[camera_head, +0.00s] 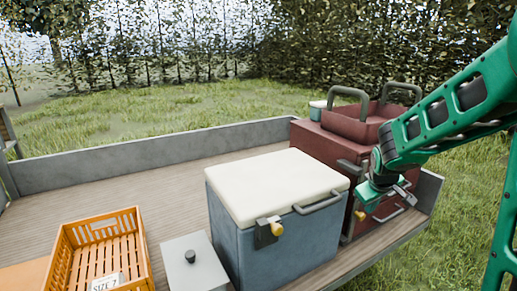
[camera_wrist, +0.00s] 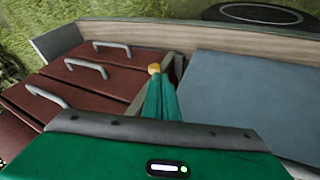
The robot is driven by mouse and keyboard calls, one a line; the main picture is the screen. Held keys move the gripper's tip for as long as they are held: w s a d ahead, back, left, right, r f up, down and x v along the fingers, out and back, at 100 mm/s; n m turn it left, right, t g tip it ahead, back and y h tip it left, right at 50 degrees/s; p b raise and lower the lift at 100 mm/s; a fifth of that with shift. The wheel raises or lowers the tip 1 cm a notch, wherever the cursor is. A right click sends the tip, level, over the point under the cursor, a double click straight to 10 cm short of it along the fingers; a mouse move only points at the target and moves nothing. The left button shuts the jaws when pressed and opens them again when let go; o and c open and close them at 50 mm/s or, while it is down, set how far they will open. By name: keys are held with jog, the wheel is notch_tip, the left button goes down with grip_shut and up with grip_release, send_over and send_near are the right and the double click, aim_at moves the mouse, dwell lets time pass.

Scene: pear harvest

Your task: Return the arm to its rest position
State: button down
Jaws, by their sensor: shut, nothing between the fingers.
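My gripper (camera_head: 368,200) hangs at the right in the head view, in front of the dark red toolbox (camera_head: 325,150). In the wrist view my gripper (camera_wrist: 157,82) shows its green fingers shut together with nothing held. A small yellow-orange piece shows right at the fingertips; I cannot tell whether the fingers touch it. The fingers lie between the red toolbox's drawers (camera_wrist: 95,88) on the left and the blue-grey cooler (camera_wrist: 250,95) on the right. My green arm reaches in from the right edge of the head view.
The cooler (camera_head: 290,240) with a cream lid stands shut, left of my gripper. An orange crate (camera_head: 133,240) and a grey box (camera_head: 195,268) stand farther left. The wooden bed has a grey side wall (camera_head: 110,153). Grass beyond is open, with a hedge behind.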

jog(key=s+r+m+g+y, duration=0.1)
jog(key=s+m, duration=0.3)
jog(key=s, duration=1.3)
jog(key=s+r+m+g+y, duration=0.2)
jog(key=s+m+g, duration=0.2)
jog(key=s, duration=1.3)
jog(key=shift+s+r+m, duration=0.25)
jog(key=shift+r+m, duration=0.15)
jog(key=shift+m, duration=0.3)
jog(key=shift+d, duration=0.1)
